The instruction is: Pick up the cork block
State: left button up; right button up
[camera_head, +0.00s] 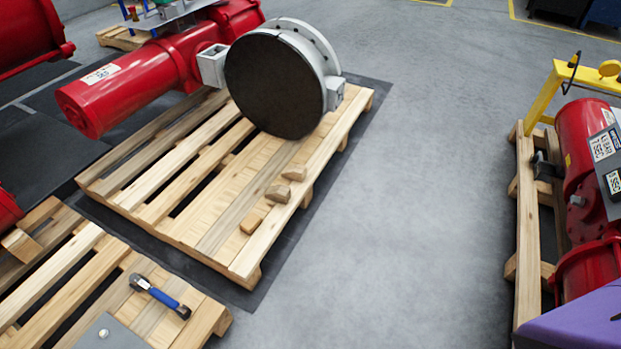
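Several small tan blocks lie on the middle pallet (205,220) in front of the valve. One block (294,172) is nearest the valve, a browner one (278,193) lies just beside it, and a lighter one (251,223) lies apart, closer to the pallet's front edge. I cannot tell from this view which of them, if any, is the cork block. Neither of my grippers is in view.
A red valve actuator (150,75) with a large dark disc (275,85) rests on the middle pallet. A blue-handled tool (160,296) lies on the front-left pallet. Another red actuator (585,150) stands on a pallet at right. Grey floor (420,190) between is clear.

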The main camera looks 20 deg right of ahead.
aim_at(254, 220)
jog(key=i+l+z, duration=0.15)
jog(key=i+z, duration=0.3)
jog(key=i, duration=0.25)
jog(key=i+j+z, duration=0.1)
jog(key=i+z, duration=0.3)
jog(key=i, duration=0.25)
